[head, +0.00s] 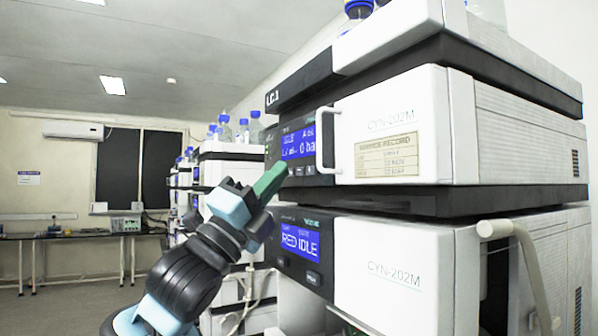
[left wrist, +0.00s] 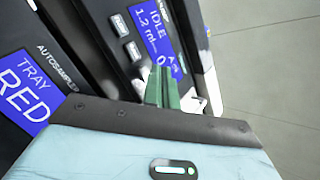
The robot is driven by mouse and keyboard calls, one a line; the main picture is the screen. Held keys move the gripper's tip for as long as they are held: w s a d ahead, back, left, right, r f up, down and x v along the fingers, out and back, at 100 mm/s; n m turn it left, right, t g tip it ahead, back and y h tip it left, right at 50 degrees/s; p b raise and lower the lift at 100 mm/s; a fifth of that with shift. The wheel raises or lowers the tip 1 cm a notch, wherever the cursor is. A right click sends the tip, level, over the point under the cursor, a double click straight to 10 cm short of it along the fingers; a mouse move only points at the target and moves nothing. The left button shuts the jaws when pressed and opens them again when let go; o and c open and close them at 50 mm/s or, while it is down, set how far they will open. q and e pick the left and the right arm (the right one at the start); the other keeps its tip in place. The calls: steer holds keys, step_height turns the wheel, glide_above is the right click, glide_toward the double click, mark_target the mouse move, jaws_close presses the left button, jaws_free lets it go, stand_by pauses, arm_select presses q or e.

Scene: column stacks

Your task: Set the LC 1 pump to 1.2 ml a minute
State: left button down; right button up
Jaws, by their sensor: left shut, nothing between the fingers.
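The LC 1 pump is the upper white module (head: 400,115) in the stack, with "LC.1" on the dark edge above it. Its blue display (head: 298,143) is partly hidden by a white handle and shows "0 bar". In the left wrist view the display (left wrist: 152,32) appears to read "IDLE" and "1.2 mL", with part of the text blocked by my fingers. Grey keys (left wrist: 133,50) sit beside it. My left gripper (head: 271,179) is shut and empty, its green fingertips at the pump panel's lower left. Whether they touch a key cannot be told.
The autosampler (head: 385,265) below has a blue display (head: 300,242) reading "RED IDLE". A white handle (head: 323,145) stands out beside the pump panel, and another handle (head: 515,240) is at lower right. More stacks stand behind; floor at left is open.

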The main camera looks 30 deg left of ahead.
arm_select(q)
steer(key=s, duration=0.1)
steer(key=s+a, duration=0.2)
steer(key=s, duration=0.1)
steer(key=shift+s, duration=0.1)
stand_by(1.0)
